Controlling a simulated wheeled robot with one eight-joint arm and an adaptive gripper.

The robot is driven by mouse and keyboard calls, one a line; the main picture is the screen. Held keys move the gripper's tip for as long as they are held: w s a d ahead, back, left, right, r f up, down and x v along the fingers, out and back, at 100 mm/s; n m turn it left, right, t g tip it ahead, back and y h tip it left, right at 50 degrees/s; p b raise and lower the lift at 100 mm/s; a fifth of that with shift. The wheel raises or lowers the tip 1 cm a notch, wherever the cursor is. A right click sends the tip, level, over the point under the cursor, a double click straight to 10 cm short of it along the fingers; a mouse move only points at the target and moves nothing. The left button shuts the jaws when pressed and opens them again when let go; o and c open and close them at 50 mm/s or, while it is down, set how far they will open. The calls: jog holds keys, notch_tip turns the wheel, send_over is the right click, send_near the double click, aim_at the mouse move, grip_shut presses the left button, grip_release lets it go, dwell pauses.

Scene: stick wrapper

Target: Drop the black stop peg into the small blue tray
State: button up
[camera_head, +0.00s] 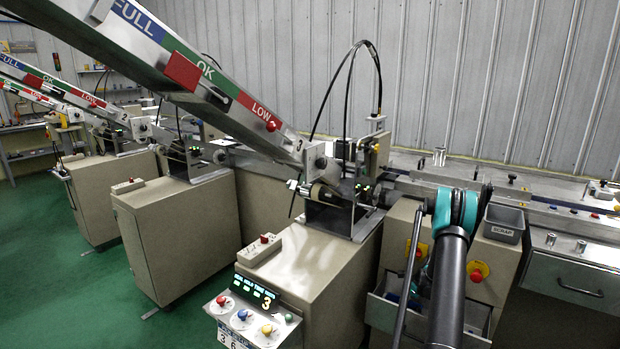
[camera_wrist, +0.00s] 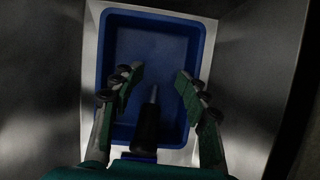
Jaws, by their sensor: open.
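In the wrist view the small blue tray (camera_wrist: 192,42) lies inside a metal drawer. My gripper (camera_wrist: 160,80) is open above it, with one finger on each side. The black stop peg (camera_wrist: 147,124), dark with a grey tip, shows between and below the fingers. Neither finger touches it. It overlaps the tray's lower part in the picture; I cannot tell whether it rests fully on the tray's floor or against its near wall. In the head view my arm hides the gripper and the peg.
The open drawer (camera_head: 381,312) is in the front of the beige machine cabinet, with its steep metal walls (camera_wrist: 247,70) close around my gripper. Red stop buttons (camera_head: 477,272) sit above it. A grey scrap bin (camera_head: 503,223) hangs to the right.

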jog(key=v, duration=1.2)
jog(key=s+a+r+n+h, duration=0.2)
jog(key=s+a+r+n, duration=1.1)
jog(key=a+r, duration=0.4)
jog(key=s+a+r+n, duration=0.1)
jog(key=s+a+n, duration=0.2)
jog(key=s+n, duration=0.3)
jog(key=s+a+r+n+t+h, duration=0.1)
jog(key=s+a+n, duration=0.2)
jog(key=s, duration=1.4)
jog(key=n, duration=0.3)
jog(key=shift+s+a+r+n+h, duration=0.15)
jog(key=shift+a+n+h, duration=0.05)
jog(key=shift+n+h, duration=0.1)
